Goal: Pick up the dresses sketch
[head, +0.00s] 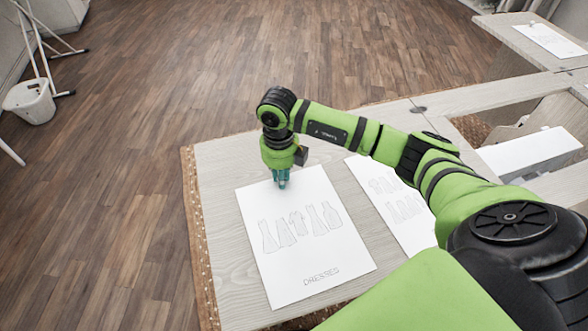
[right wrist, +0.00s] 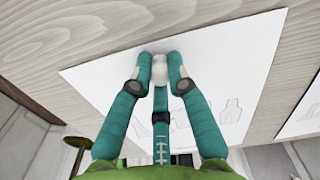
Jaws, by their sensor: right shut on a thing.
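The dresses sketch (head: 305,266) is a white sheet with a row of drawn dresses and the word DRESSES at its lower edge. It lies on the light wood table (head: 219,217). My right gripper (head: 282,182) points down at its far edge. The sheet looks flat on the table. My left gripper is in neither view.
A second sketch sheet (head: 384,188) lies just right, partly under my right arm in the picture. A white box (head: 530,152) sits in an opening at the right. Another sheet (head: 549,40) lies on the far-right tabletop. A white bucket (head: 31,101) stands on the floor at left.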

